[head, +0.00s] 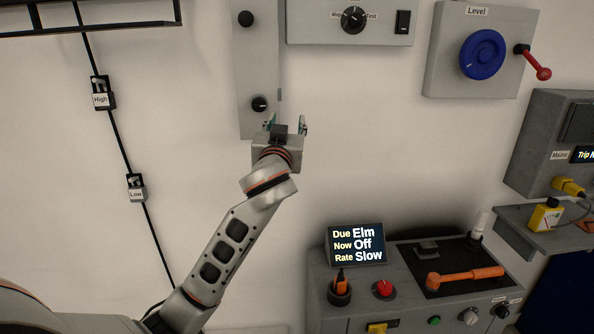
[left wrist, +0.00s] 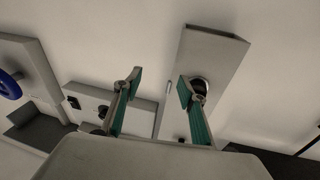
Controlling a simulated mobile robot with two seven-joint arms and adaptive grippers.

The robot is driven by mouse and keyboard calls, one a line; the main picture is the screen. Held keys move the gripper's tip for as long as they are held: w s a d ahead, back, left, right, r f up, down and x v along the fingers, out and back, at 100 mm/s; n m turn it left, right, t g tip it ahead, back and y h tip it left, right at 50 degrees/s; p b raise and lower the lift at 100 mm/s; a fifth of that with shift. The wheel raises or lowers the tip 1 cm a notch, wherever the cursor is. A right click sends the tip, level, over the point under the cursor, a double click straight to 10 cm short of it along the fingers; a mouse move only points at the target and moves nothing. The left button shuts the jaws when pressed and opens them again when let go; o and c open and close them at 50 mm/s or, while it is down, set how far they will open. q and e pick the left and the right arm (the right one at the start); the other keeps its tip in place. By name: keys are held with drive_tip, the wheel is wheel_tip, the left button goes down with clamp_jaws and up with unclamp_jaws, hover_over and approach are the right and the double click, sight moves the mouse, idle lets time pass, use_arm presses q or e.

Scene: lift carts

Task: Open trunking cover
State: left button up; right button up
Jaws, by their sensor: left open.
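The trunking cover (head: 257,65) is a tall narrow grey panel on the wall with a black knob near its top (head: 246,18) and another near its bottom (head: 260,104). It lies flat on the wall as far as I can tell. My left gripper (head: 285,126) is open and empty, just below and right of the lower knob. In the left wrist view the gripper (left wrist: 158,84) has its fingers spread, with one fingertip overlapping the knob on the cover (left wrist: 215,60); I cannot tell whether they touch. My right gripper is not in view.
A switch box (head: 340,32) with a dial is close right of the cover. A Level box (head: 437,60) with a blue wheel and red lever is farther right. A console (head: 318,285) with a display stands below. Wall clips (head: 102,93) are on the left.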

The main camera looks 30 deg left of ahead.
use_arm(q)
wheel_tip(320, 180, down, 12)
drive_tip(key=d+m+g+h, duration=0.1)
drive_tip(key=d+m+h, duration=0.1)
drive_tip(key=d, duration=0.1)
drive_tip(key=shift+m+h, duration=0.3)
drive_tip(key=shift+h, duration=0.1)
